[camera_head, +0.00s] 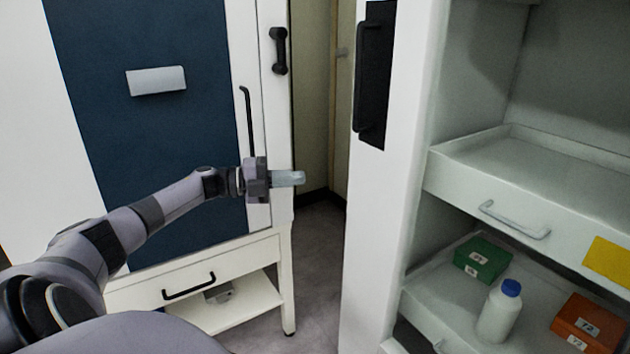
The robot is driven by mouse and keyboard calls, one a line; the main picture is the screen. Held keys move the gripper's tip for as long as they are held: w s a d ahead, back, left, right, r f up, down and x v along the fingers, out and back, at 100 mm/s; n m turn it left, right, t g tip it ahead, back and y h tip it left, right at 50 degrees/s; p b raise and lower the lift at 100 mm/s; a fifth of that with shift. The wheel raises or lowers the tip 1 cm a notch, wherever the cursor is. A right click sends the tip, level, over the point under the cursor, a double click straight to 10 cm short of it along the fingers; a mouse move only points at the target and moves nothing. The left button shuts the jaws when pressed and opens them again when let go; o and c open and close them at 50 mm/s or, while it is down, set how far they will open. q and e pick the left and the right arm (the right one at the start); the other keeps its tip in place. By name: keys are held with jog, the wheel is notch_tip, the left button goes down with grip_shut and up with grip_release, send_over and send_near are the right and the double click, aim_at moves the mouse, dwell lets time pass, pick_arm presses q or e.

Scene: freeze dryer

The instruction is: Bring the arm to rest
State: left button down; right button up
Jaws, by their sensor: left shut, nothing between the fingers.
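My left arm (140,217) comes in from the lower left and stretches to the right in front of a white cabinet with a dark blue panel (155,130). My left gripper (290,178) is at its end, pointing right. Its fingers are shut with nothing held, in the gap between the blue-panelled cabinet and the white shelf unit. It looks apart from both, though depth is hard to judge. My right gripper is not in view.
At right, the open white shelf unit (379,230) has a pull-out shelf (462,180) above a lower tray (440,296) bearing a green box (482,257), a blue-capped white bottle (500,314) and an orange box (588,322). Black handles (279,50) stick out at left. Floor (318,255) between is clear.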

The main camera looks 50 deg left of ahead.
pick_arm(q)
jog(key=shift+s+a, duration=0.55)
jog(key=shift+a, duration=0.2)
jog(key=shift+s+a, duration=0.5)
jog(key=shift+a, duration=0.2)
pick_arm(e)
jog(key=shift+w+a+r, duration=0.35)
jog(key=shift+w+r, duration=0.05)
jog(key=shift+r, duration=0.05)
